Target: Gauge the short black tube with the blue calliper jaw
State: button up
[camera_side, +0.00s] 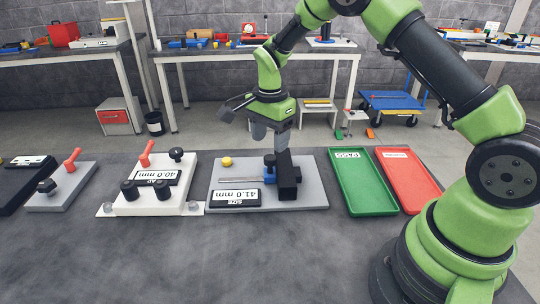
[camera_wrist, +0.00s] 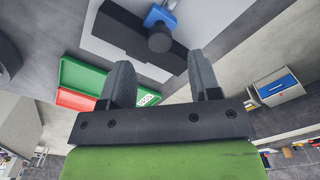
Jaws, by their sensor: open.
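The blue calliper jaw (camera_side: 270,173) sits on a grey plate (camera_side: 225,170) beside a tall black block (camera_side: 288,178). It also shows at the top of the wrist view (camera_wrist: 158,16). A dark round piece (camera_wrist: 159,39) stands against the blue jaw; I cannot tell whether it is the short black tube or a knob of the calliper. My gripper (camera_side: 270,136) points down above the calliper, its fingers partly overlapping the block's top in the side view. In the wrist view my gripper (camera_wrist: 160,62) is open, with nothing between its fingers.
A readout (camera_side: 233,197) on the plate shows 41.0 mm. To the right lie a green PASS tray (camera_side: 364,207) and a red tray (camera_side: 408,155), both empty. A white fixture (camera_side: 120,206) with black knobs, a red lever and a 40.0 mm readout stands left. The front tabletop is clear.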

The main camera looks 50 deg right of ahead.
aim_at(270, 157)
notch_tip(270, 157, down, 5)
jog(key=shift+f, duration=0.15)
